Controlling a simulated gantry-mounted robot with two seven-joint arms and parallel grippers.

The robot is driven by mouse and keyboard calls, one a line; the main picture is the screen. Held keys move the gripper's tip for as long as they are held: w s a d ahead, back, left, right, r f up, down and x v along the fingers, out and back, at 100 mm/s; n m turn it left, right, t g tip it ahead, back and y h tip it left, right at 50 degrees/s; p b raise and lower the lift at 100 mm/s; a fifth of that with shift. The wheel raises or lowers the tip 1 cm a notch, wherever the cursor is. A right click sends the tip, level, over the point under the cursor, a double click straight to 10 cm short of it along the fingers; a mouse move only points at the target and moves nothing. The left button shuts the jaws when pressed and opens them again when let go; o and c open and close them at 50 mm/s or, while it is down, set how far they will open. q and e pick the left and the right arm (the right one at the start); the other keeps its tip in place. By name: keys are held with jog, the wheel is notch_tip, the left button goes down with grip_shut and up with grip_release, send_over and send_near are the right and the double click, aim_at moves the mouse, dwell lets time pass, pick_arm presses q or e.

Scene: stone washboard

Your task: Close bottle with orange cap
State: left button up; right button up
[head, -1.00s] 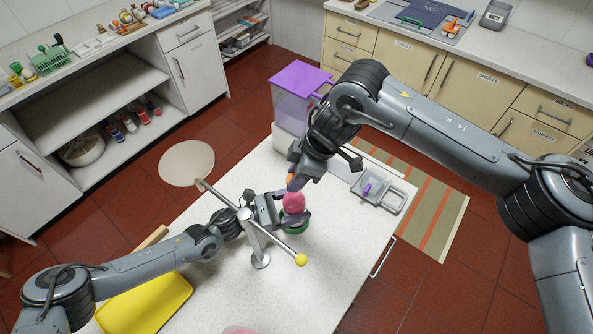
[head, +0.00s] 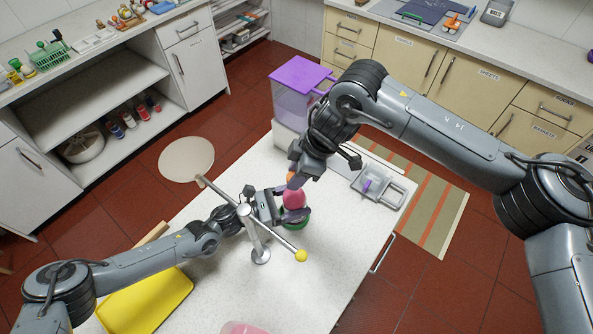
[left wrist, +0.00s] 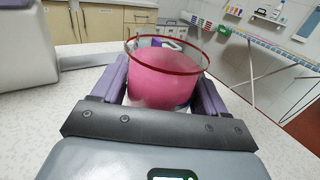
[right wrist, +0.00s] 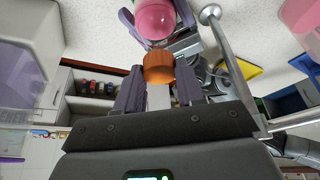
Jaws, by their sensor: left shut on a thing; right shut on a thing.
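My left gripper (head: 279,204) is shut on the bottle. In the left wrist view the bottle (left wrist: 163,82) fills the space between the fingers, and a thin red rim shows around it. My right gripper (right wrist: 158,88) is shut on the orange cap (right wrist: 159,67), which is close to the bottle's top. The cap shows only partly in the head view (head: 291,178). I cannot tell whether cap and bottle touch.
A metal post (head: 256,238) with a yellow-tipped crossbar stands close to my left gripper. A purple-lidded container (head: 300,75) is at the back of the table, a grey tray (head: 392,190) to the right, a yellow tray (head: 150,303) at front left.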

jog(key=shift+f, duration=0.25)
pick_arm(q)
grip_shut()
pick_arm(e)
jog(key=shift+s+f+m+t, duration=0.2)
jog(key=shift+m+t, duration=0.1)
jog(key=shift+m, duration=0.8)
jog(key=m+t+h, duration=0.1)
jog(key=m, duration=0.2)
jog(key=shift+s+a+m, duration=0.1)
jog(key=shift+a+m, duration=0.05)
jog(key=shift+m, duration=0.25)
jog(key=m+t, duration=0.1)
jog(key=m, duration=0.1)
jog(key=m+h, duration=0.1)
jog(key=m, duration=0.2)
jog(key=shift+a+r+t+h, duration=0.1)
jog(key=shift+r+t+h, duration=0.05)
jog(key=shift+t+h, duration=0.2)
jog(key=m, duration=0.3)
jog(key=shift+a+t+h, duration=0.1)
jog(key=shift+t+h, duration=0.25)
jog(key=shift+m+h, duration=0.4)
jog(key=shift+m, duration=0.7)
jog(key=o, duration=1)
